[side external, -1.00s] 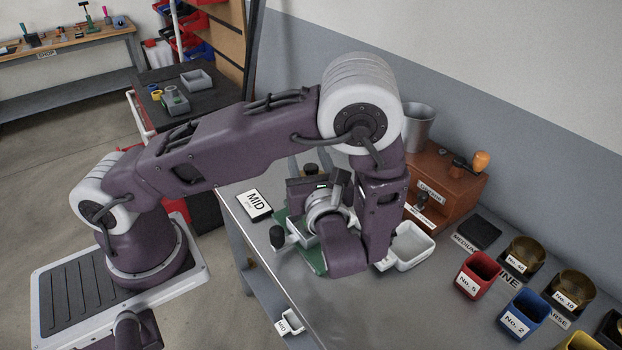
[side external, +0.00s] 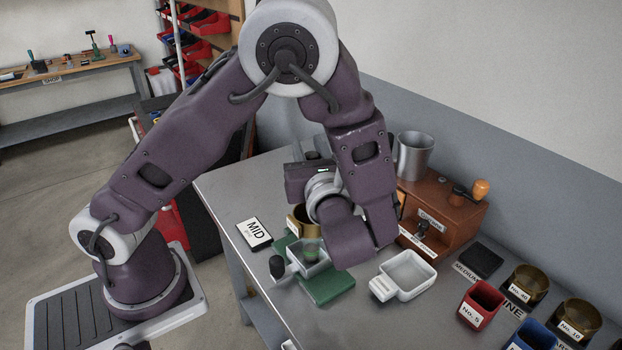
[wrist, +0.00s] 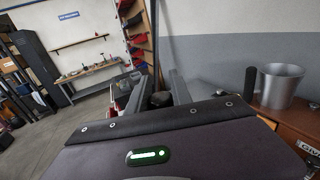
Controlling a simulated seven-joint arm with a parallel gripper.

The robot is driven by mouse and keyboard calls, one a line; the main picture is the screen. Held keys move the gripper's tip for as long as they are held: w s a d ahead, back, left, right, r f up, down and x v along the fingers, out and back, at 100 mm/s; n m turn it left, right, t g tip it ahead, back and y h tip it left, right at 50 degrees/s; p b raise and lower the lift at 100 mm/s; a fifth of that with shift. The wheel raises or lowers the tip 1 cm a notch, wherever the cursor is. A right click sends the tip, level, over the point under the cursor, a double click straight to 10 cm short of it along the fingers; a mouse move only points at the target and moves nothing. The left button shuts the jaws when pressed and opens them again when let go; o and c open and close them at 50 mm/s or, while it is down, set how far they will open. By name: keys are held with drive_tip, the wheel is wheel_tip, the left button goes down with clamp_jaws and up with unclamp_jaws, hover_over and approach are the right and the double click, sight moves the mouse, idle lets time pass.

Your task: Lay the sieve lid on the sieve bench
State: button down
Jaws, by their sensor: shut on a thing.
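My gripper (wrist: 158,92) shows in the wrist view as two grey fingers shut on a dark round knob-like piece (wrist: 160,99). Whether this is the sieve lid's knob I cannot tell; the rest is hidden. In the side view my gripper (side external: 311,155) is partly behind my wrist, above the metal bench (side external: 232,196). A brass sieve (side external: 296,219) with a label stands below my gripper, partly hidden by my wrist. No separate sieve lid is clearly visible.
A light tray with a black knob handle (side external: 278,267) is by the green mat (side external: 328,290). A white scoop (side external: 404,272) lies right of it. A wooden box (side external: 452,222), metal cup (side external: 414,157), MID card (side external: 254,233) and red No. 5 cup (side external: 481,305) stand around.

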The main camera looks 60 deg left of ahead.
drive_tip(key=w+r+m+t+h, duration=0.3)
drive_tip(key=w+r+m+t, duration=0.1)
drive_tip(key=w+r+t, duration=0.15)
wheel_tip(320, 180, up, 18)
drive_tip(key=d+m+t+h, duration=0.2)
drive_tip(key=m+t+h, duration=0.3)
drive_tip(key=m+h, duration=0.4)
drive_tip(key=h, duration=0.4)
drive_tip(key=shift+s+d+h, duration=0.15)
drive_tip(key=shift+d+h, duration=0.15)
drive_tip(key=shift+d, duration=0.1)
